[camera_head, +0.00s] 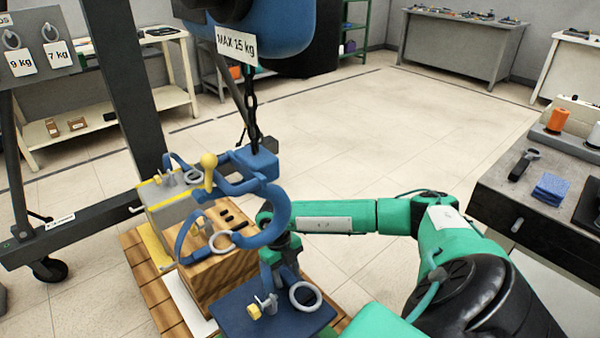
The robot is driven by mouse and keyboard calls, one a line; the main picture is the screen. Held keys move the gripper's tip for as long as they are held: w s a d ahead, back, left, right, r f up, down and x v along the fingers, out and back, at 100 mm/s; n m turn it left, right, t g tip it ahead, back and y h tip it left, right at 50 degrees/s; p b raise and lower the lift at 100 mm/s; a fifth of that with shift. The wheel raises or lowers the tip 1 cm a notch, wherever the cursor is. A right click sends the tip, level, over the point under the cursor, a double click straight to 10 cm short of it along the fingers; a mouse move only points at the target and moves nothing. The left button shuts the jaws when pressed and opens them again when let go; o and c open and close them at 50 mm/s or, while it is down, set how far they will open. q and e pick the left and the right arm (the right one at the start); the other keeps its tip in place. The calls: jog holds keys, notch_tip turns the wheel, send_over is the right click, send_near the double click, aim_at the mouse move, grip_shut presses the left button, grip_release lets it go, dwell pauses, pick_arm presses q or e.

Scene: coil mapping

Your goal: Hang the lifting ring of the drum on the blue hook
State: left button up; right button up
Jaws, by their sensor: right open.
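The blue hook (277,213) hangs on a dark chain below a "MAX 15 kg" tag, over the loads. Pale lifting rings show on a wooden block (232,277), on a grey box (172,208) and on a dark blue slab (240,312). The ring (221,240) at the wooden block lies close to the hook's lower end; I cannot tell whether they touch. I cannot pick out which load is the drum. My right gripper (272,282) points down just above the slab, beside its ring (305,296), and is open. My left gripper is not in view.
The loads stand on a wooden pallet (145,285). A dark frame post (125,90) rises at the left. A workbench (500,190) with a blue cloth (551,189) stands at the right. The floor behind my right arm is clear.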

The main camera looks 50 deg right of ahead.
jog(key=c, duration=0.9)
jog(key=shift+r, duration=0.1)
jog(key=shift+s+p+v, duration=0.25)
jog(key=shift+p+v, duration=0.55)
jog(key=shift+v, duration=0.2)
jog(key=shift+s+p+v, duration=0.25)
jog(key=shift+p+v, duration=0.6)
jog(key=shift+v, duration=0.1)
jog(key=shift+s+p+v, duration=0.2)
jog(key=shift+p+v, duration=0.6)
jog(key=shift+v, duration=0.2)
jog(key=shift+r, duration=0.15)
